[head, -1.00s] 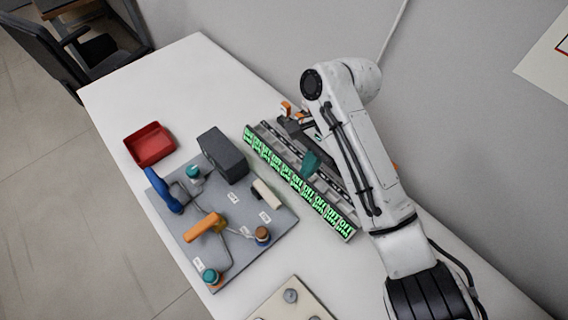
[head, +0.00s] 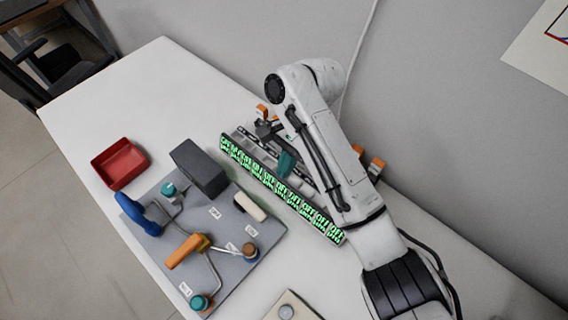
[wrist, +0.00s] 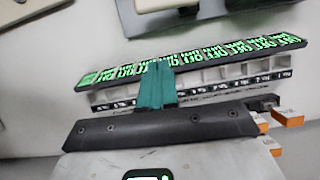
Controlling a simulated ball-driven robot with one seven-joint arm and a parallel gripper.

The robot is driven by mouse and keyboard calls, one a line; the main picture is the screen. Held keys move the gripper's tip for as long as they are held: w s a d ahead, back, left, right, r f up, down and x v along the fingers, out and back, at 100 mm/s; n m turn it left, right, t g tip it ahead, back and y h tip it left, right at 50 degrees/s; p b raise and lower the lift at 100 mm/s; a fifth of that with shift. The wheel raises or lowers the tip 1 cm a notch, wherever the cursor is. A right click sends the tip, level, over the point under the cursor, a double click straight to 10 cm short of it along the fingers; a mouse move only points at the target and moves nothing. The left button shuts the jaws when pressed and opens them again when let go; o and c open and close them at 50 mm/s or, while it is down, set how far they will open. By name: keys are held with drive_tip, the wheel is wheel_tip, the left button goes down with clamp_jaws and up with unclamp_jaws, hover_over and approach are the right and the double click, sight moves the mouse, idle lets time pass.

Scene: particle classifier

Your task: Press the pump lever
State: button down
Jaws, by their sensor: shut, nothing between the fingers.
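A grey board (head: 232,268) on the table carries a blue lever handle (head: 140,215) on the left and an orange lever handle (head: 187,250) nearer the front. A cream bar (head: 249,206) lies on its right side. No readable label shows which of these is the pump lever. My gripper (head: 287,163) has teal fingers, shut and empty. They are over the long rack of green "OFF" displays (head: 280,187), to the right of the board and apart from the handles. In the wrist view the fingers (wrist: 158,66) overlap the display rack.
A dark grey box (head: 199,167) stands at the board's back edge. A red tray (head: 120,164) sits at the far left. Teal and brown round knobs are on the board. Orange blocks (head: 374,166) are beyond my arm. A beige plate (head: 272,310) lies in front. The back-left table is clear.

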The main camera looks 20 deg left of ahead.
sight(251, 208)
drive_tip(key=s+a+f, duration=0.2)
drive_tip(key=s+f, duration=0.4)
drive_tip(key=shift+a, duration=0.15)
drive_tip(key=shift+a, duration=0.1)
idle(0.4)
